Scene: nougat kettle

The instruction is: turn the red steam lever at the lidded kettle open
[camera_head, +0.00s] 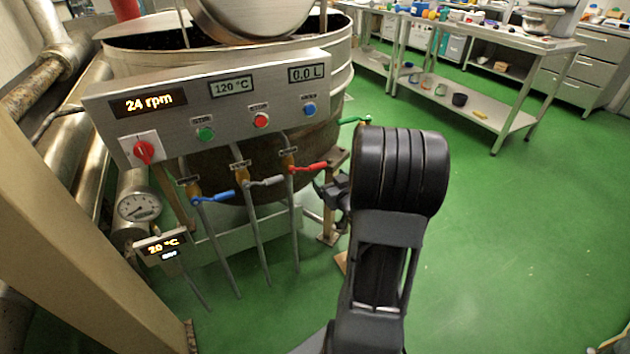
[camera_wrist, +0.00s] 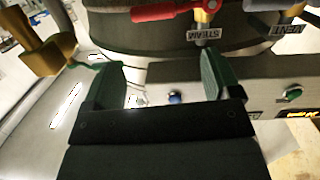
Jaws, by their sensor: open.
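The red steam lever (camera_head: 308,168) sits on a valve below the right part of the kettle's panel and points right. In the wrist view the red lever (camera_wrist: 166,12) lies at the top edge, beside a tag reading STEAM. The kettle (camera_head: 342,60) is a large steel vessel behind the panel. My gripper (camera_head: 328,190) is just below and right of the lever's end, partly hidden by my arm. In the wrist view my gripper (camera_wrist: 168,68) is open, its green fingers apart with nothing between them. The lever is beyond the fingertips, apart from them.
A grey lever (camera_head: 265,182) and a blue lever (camera_head: 220,196) stand left of the red one. A green lever (camera_head: 352,120) is to the right. The control panel (camera_head: 215,105) overhangs the levers. Pipes and a beam fill the left. Green floor (camera_head: 530,230) is open at right.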

